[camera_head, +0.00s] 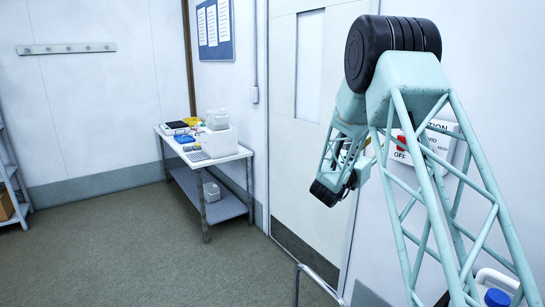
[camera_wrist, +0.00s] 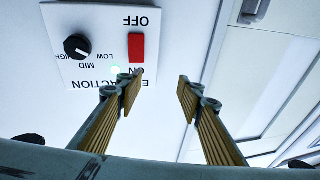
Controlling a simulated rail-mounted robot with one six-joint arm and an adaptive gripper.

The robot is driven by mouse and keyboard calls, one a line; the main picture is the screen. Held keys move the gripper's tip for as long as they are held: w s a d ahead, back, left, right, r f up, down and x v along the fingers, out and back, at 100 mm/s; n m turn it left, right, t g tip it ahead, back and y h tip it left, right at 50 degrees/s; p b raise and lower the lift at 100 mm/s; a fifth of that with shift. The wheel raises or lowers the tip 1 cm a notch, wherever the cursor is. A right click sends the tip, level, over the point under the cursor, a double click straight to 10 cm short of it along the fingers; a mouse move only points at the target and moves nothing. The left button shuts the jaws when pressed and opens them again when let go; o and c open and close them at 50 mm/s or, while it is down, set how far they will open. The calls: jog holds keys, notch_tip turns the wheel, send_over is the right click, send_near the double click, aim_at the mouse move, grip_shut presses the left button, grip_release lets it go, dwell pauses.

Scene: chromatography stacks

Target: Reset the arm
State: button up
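My arm rises at the right of the head view, bends at its black joint and reaches down to the wrist, which is near the wall. In the wrist view my gripper (camera_wrist: 159,84) has its two ridged fingers apart with nothing between them. A white extraction panel (camera_wrist: 62,20) is upside down beyond the left finger. In the head view arm struts partly hide the panel (camera_head: 438,134).
A door (camera_head: 297,140) is left of the panel. A shelf (camera_head: 10,175) is at the far left edge. A metal rail (camera_head: 318,277) shows low in front. The floor (camera_head: 130,250) between is clear.

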jog(key=s+a+r+n+y, duration=0.4)
jog(key=s+a+r+y, duration=0.1)
jog(key=a+r+y, duration=0.45)
jog(key=s+a+n+g+y, duration=0.1)
jog(key=s+a+n+y, duration=0.1)
jog(key=s+a, duration=0.5)
jog(key=s+a+n+g+y, duration=0.1)
jog(key=s+a+y, duration=0.1)
jog(key=s, duration=0.9)
jog(key=s+f+n+g, duration=0.1)
jog(key=s+f+g, duration=0.1)
jog(key=s, duration=1.5)
jog(key=s+f+g, duration=0.3)
jog(key=s+f, duration=0.1)
jog(key=s, duration=1.2)
jog(key=s+f+n+g, duration=0.1)
jog(key=s+f+g, duration=0.2)
jog(key=s, duration=1.4)
jog(key=shift+s+a+f+n+y, duration=0.15)
jog(key=shift+s+f+n+y, duration=0.2)
jog(key=shift+y, duration=0.1)
